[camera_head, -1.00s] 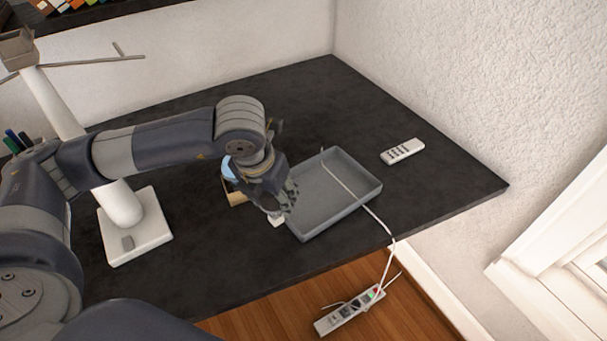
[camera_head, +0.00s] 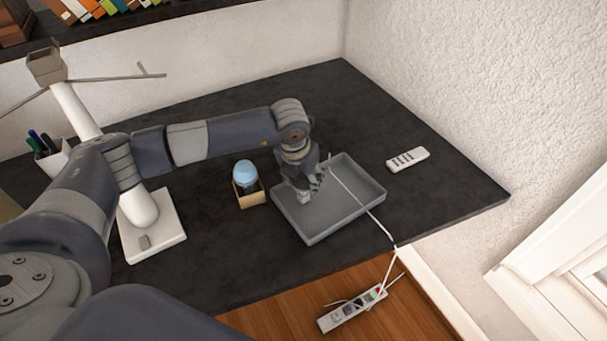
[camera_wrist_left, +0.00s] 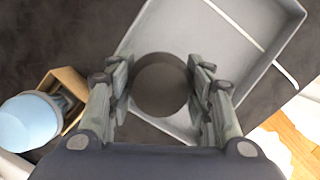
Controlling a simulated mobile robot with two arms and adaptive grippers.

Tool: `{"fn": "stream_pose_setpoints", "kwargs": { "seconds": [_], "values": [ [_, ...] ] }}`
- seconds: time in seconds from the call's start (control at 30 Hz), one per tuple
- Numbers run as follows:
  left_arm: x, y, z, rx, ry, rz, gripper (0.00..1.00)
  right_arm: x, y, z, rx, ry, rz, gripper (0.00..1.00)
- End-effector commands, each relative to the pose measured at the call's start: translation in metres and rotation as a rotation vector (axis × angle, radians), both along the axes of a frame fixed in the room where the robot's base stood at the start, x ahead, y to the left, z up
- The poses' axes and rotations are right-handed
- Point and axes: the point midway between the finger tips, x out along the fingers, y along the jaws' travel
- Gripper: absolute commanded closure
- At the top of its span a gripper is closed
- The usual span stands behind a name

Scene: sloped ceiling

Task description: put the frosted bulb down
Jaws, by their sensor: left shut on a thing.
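My left gripper (camera_head: 303,188) is shut on the frosted bulb (camera_head: 305,198), which shows as a small pale piece below the fingers. In the left wrist view, the bulb (camera_wrist_left: 160,85) is a dark, round, end-on shape between the two fingers (camera_wrist_left: 160,78). The bulb is in front of the left part of the grey tray (camera_head: 345,210); the tray also shows behind it in the left wrist view (camera_wrist_left: 225,60). I cannot tell whether the bulb touches the tray floor. My right gripper is not in view.
A wooden box (camera_head: 250,199) holding a light-blue-topped item (camera_head: 244,171) stands left of the tray. A white cable (camera_head: 372,217) crosses the tray to a power strip (camera_head: 352,310). A remote (camera_head: 408,159) lies right. A white lamp base (camera_head: 160,235) stands left.

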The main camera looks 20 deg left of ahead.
Motion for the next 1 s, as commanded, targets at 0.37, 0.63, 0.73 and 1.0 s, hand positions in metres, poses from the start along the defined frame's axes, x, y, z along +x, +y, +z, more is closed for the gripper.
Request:
{"fn": "stream_pose_setpoints", "kwargs": {
  "seconds": [0.37,0.63,0.73,1.0],
  "values": [
    [0.0,0.0,-0.005,-0.001,0.0,0.0,0.51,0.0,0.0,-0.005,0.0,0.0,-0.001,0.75],
    [0.0,0.0,-0.003,0.0,0.0,0.0,0.33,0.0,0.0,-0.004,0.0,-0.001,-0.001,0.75],
    [0.0,0.0,-0.003,0.0,0.0,0.0,0.33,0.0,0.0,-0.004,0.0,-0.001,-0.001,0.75],
    [-0.003,0.0,0.016,-0.003,-0.004,0.0,0.33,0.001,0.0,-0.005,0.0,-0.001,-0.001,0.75]
  ]
}}
